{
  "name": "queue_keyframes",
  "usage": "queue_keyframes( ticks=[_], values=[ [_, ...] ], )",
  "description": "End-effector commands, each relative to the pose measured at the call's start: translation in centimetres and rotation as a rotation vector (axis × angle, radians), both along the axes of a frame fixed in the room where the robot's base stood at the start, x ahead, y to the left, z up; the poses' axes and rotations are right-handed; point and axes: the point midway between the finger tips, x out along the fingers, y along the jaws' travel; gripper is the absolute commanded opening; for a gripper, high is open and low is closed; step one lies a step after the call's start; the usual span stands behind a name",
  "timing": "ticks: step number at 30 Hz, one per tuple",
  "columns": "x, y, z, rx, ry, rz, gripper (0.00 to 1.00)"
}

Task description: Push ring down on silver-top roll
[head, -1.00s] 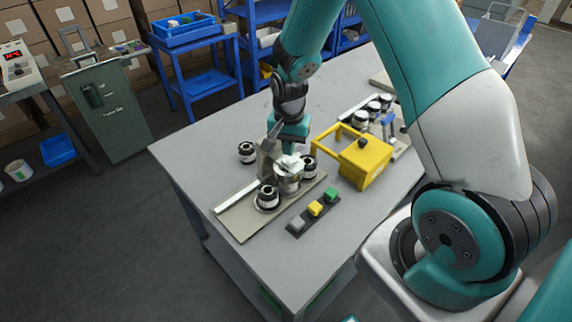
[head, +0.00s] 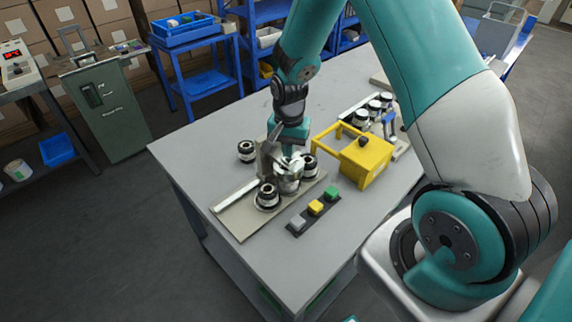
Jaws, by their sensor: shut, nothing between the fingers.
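My gripper (head: 287,161) is shut and points down over the middle of the beige base plate (head: 241,228) on the grey table. It is right at a silver-topped roll (head: 289,184), which is partly hidden beneath it. Whether the fingers touch the ring or the roll top cannot be told; the ring itself is not clear. A black-and-white roll (head: 267,196) stands on the plate in front of it. Another such roll (head: 309,166) stands to its right, and one more (head: 246,152) stands on the table behind the plate's left side.
A yellow box with a handle (head: 364,163) stands to the right of the gripper. A button strip with grey, yellow and green buttons (head: 316,208) lies in front. More rolls (head: 361,118) stand on a second plate behind. The table's left front is bare.

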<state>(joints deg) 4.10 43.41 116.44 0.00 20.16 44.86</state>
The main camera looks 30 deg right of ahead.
Motion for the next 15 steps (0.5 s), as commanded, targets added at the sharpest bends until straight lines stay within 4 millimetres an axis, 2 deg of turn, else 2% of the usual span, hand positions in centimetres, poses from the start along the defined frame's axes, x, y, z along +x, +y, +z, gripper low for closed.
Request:
queue_keyframes(
  ticks=[15],
  values=[
    [0.0, 0.0, -2.0, 0.000, 0.000, 0.000, 0.00]
  ],
)
